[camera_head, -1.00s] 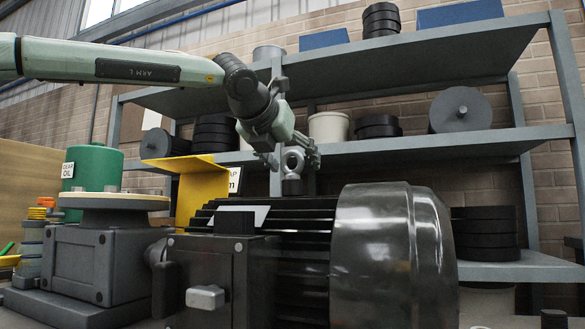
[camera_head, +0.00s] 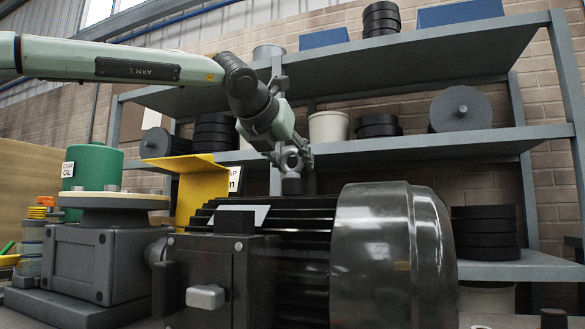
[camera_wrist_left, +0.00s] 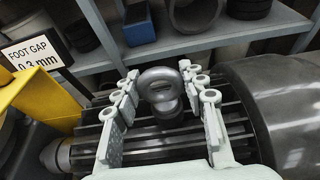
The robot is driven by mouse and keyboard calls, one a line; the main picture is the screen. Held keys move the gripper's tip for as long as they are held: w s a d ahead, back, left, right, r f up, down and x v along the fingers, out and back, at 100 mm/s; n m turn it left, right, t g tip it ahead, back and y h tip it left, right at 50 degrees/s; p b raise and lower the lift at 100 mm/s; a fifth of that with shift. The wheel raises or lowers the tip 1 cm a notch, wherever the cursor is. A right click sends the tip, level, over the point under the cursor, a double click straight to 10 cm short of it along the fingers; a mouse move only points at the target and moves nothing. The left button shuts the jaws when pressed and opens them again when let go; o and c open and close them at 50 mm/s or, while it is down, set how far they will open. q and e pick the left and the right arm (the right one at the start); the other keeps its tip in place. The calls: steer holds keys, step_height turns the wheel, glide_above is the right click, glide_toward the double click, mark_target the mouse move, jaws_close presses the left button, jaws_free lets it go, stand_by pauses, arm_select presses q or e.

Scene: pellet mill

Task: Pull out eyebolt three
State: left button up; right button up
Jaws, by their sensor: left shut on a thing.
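The grey eyebolt (camera_head: 292,186) stands upright on top of the finned black motor (camera_head: 300,222). Its ring shows between the fingers of my left gripper (camera_head: 291,157) in the head view. In the left wrist view the eyebolt ring (camera_wrist_left: 161,86) sits between the two pale finger pads of my left gripper (camera_wrist_left: 160,95), which is shut on it. Its collar still meets the motor top as far as I can see; the thread is hidden. My right gripper is not in view.
A yellow bracket (camera_head: 196,185) stands left of the eyebolt, with a foot gap sign (camera_wrist_left: 33,55) behind it. The big dark motor cover (camera_head: 385,250) lies right. A grey gearbox (camera_head: 95,262) and green oil drum (camera_head: 92,163) are left. Shelves (camera_head: 440,143) stand behind.

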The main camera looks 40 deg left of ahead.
arm_select(q)
steer(key=shift+r+p, duration=1.9)
steer(key=shift+r, duration=1.1)
